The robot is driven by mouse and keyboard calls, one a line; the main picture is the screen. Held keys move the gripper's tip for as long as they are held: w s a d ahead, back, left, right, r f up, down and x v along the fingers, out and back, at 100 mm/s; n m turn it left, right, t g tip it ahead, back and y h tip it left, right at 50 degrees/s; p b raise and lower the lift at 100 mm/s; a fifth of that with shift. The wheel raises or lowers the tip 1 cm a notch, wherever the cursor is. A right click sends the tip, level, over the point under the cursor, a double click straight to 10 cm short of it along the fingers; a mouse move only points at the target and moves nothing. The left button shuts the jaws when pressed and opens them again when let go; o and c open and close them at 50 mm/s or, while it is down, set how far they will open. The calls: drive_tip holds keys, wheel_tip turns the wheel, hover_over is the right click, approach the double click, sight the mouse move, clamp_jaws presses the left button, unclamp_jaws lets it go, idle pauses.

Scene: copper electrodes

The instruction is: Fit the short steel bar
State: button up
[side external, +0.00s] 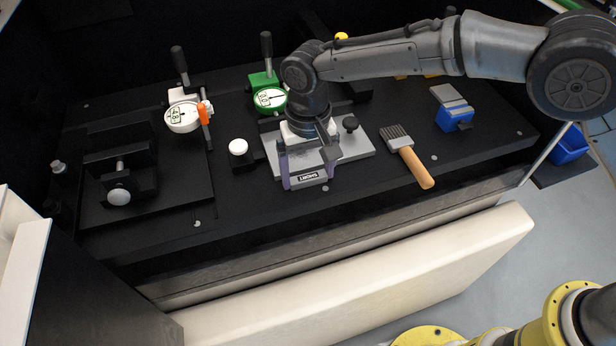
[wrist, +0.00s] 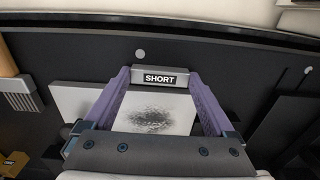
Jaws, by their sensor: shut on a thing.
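The short steel bar (side external: 309,178) is a small light grey bar with a black SHORT label. My gripper (side external: 306,182) has its two purple fingers shut on the bar's ends. In the wrist view the bar (wrist: 137,74) spans between the fingertips, label facing the camera. The bar is at the front edge of the pale grey plate (side external: 350,145); I cannot tell whether it touches the plate or bench. In the wrist view the plate (wrist: 75,98) has a dark speckled patch between my fingers. My wrist hides part of the plate in the side view.
A brush (side external: 415,165) with a wooden handle lies to the right, near a blue block (side external: 455,115). A white-knobbed block (side external: 239,152) stands to the left. Behind are a green dial gauge (side external: 268,98) and a white one (side external: 184,116). A black clamp (side external: 120,165) is far left.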

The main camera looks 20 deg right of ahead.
sight(308, 177)
drive_tip(key=shift+c, duration=0.7)
drive_tip(key=shift+r, duration=0.15)
drive_tip(key=shift+r, duration=0.55)
wheel_tip(308, 177, up, 2)
drive_tip(key=shift+r, duration=0.15)
drive_tip(key=s+d+r, duration=0.9)
drive_tip(key=s, duration=0.1)
drive_tip(key=shift+s+r, duration=0.2)
drive_tip(key=shift+s, duration=0.2)
